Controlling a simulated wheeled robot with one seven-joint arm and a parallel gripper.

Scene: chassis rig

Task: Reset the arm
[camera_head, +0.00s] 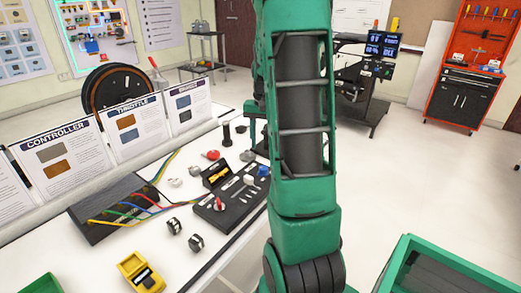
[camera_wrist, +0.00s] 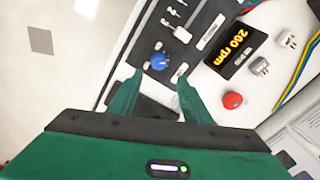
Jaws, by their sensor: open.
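My gripper (camera_wrist: 155,84) shows in the wrist view with its two green fingers apart and nothing between the tips. It points at the white workbench, near a black control panel (camera_wrist: 200,12) with a blue knob (camera_wrist: 160,61). In the head view my green arm stands upright across the middle and hides part of the bench's right side. My gripper is not clearly visible there.
The white bench (camera_head: 90,265) holds a black panel (camera_head: 238,214), a dark box with coloured wires (camera_head: 112,207), a yellow meter (camera_head: 140,272) and upright cards (camera_head: 62,160). A red tool cabinet (camera_head: 462,80) stands at the far right. Open floor (camera_head: 400,165) lies right of my arm.

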